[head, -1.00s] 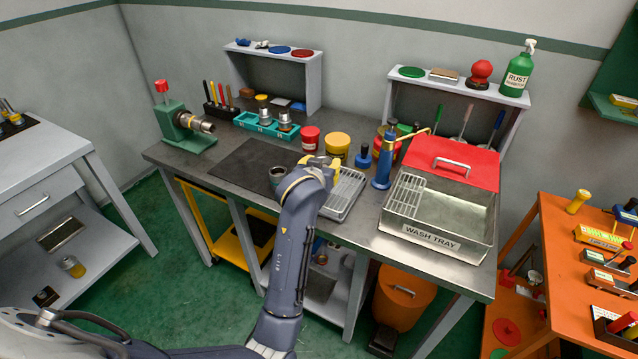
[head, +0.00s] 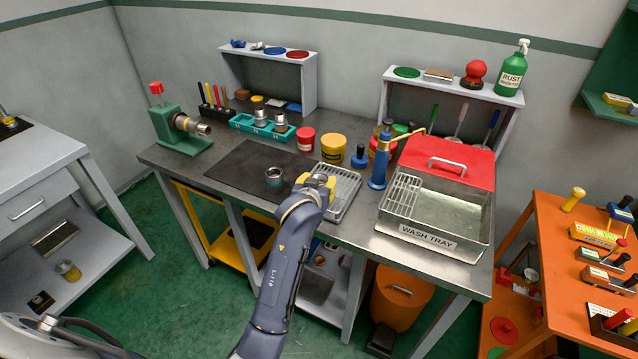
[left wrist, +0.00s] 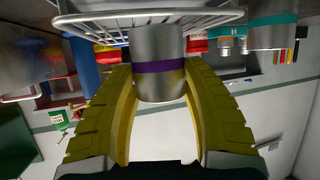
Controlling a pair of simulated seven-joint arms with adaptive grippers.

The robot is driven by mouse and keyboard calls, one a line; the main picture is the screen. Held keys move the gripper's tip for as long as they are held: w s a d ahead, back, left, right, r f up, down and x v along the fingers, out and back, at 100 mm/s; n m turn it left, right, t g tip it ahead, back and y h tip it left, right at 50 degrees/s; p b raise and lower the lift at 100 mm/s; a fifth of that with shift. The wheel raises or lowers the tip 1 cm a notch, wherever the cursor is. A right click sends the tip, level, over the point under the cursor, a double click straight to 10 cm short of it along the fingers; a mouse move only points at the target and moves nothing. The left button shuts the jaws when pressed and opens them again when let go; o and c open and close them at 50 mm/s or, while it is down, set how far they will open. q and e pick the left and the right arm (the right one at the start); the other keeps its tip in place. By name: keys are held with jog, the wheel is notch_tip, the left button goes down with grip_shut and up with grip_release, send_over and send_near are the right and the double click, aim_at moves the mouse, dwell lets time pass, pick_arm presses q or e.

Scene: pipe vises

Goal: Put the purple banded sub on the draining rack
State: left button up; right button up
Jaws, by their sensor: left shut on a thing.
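The purple banded sub (left wrist: 158,66) is a silvery metal cylinder with a purple band, seen in the left wrist view between the yellow fingers of my left gripper (left wrist: 158,95). My left gripper (head: 319,182) is shut on it, and in the head view the sub is mostly hidden by the gripper. The draining rack (head: 345,188) is a grey wire rack on the bench, right beside and partly behind the gripper. Its wires (left wrist: 95,22) lie close to the sub's end in the left wrist view; I cannot tell whether they touch. My right gripper is not in view.
A teal-banded sub (head: 275,178) stands on the dark mat (head: 240,172), left of my gripper. A blue torch-like tool (head: 379,165) and the wash tray (head: 430,241) stand to the right. Yellow (head: 333,149) and red (head: 306,140) tins stand behind.

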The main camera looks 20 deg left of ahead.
pick_arm(q)
jog(key=shift+f, duration=0.1)
jog(key=o, duration=1.5)
jog(key=shift+s+r, duration=0.2)
jog(key=shift+s, duration=0.05)
jog(key=shift+v, duration=3.55)
